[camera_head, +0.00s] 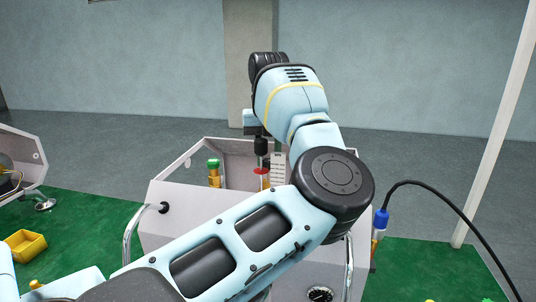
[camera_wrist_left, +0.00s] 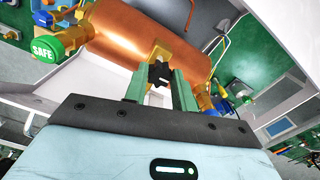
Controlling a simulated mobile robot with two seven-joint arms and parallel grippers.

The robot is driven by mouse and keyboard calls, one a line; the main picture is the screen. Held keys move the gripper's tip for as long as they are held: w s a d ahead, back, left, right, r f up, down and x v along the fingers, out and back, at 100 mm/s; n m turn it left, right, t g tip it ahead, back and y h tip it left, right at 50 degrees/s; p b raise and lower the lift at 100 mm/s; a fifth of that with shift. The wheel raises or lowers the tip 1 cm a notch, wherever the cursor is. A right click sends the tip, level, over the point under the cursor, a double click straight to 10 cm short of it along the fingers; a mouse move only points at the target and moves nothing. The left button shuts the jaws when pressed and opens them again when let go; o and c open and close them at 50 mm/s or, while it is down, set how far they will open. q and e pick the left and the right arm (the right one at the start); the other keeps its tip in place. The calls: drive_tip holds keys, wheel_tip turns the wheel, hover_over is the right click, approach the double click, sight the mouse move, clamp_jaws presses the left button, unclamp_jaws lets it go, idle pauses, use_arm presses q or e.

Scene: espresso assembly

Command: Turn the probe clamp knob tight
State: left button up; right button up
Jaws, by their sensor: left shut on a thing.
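The probe clamp knob (camera_wrist_left: 160,74) is a black star-shaped knob in the left wrist view. It sits in front of a brass bracket (camera_wrist_left: 160,52) at the side of a copper boiler (camera_wrist_left: 125,28). My left gripper (camera_wrist_left: 160,82) has its two green fingers on either side of the knob and is shut on it. In the head view my left arm reaches over the front of the open white machine housing (camera_head: 185,205), and the arm hides the knob and most of the inside. My right gripper is in neither view.
A green cap marked SAFE (camera_wrist_left: 46,48) on a brass fitting stands left of the boiler, close to the fingers. Brass fittings (camera_wrist_left: 205,97) sit to the right. A yellow bin (camera_head: 25,246) lies on the green mat (camera_head: 85,215). A black cable (camera_head: 440,195) arcs at the right.

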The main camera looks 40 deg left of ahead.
sight(269, 160)
use_arm(q)
drive_tip(key=m, duration=0.5)
drive_tip(key=shift+m, duration=0.3)
drive_tip(key=m, duration=0.5)
drive_tip(key=shift+d, duration=0.1)
drive_tip(key=shift+m, duration=0.3)
drive_tip(key=o, duration=1)
drive_tip(key=shift+r, duration=3.9)
